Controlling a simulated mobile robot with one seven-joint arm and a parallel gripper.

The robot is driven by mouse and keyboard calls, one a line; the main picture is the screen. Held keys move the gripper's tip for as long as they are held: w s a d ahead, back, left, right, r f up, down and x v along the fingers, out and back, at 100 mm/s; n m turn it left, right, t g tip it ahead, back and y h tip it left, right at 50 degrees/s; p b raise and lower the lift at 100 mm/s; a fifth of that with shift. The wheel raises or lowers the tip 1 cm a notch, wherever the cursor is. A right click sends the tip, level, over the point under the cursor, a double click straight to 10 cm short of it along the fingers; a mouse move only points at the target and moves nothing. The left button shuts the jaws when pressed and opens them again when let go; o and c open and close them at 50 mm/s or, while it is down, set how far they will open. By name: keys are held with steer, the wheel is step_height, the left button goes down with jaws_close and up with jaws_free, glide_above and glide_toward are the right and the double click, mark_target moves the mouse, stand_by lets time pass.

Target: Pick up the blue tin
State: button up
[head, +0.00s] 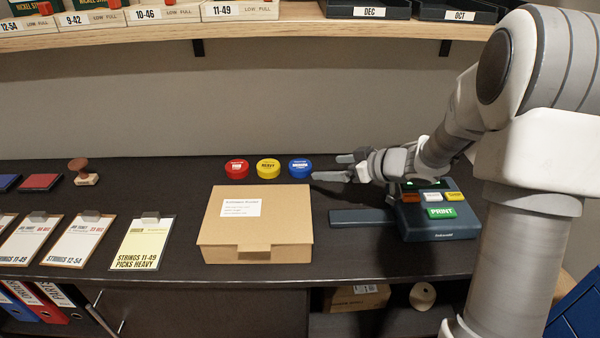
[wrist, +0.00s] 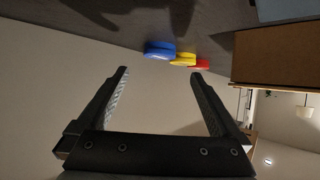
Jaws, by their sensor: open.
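The blue tin (head: 300,168) is a small round tin with a white label, at the right end of a row of tins on the dark counter. My gripper (head: 330,168) is just right of it in the head view, its fingers pointing left toward it, apart from it. In the wrist view the blue tin (wrist: 160,49) is beyond the fingertips, nearest in the row. My gripper (wrist: 160,72) is open, with nothing between its fingers there.
A yellow tin (head: 268,168) and a red tin (head: 237,168) stand left of the blue tin. A cardboard box (head: 280,225) lies in front of the tins. A label printer (head: 440,228) stands beneath my arm. A shelf (head: 330,28) hangs above; clipboards (head: 143,243) lie left.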

mark_target(302, 165)
steer(key=b+x, duration=0.1)
steer(key=x, duration=0.4)
steer(key=shift+r+b+x, duration=0.15)
steer(key=shift+b+x, duration=0.5)
steer(key=shift+x, duration=0.85)
steer(key=shift+r+b+x, duration=0.2)
steer(key=shift+b+x, duration=0.4)
steer(key=shift+x, duration=0.9)
steer(key=shift+w+a, duration=0.1)
steer(key=c, duration=1.2)
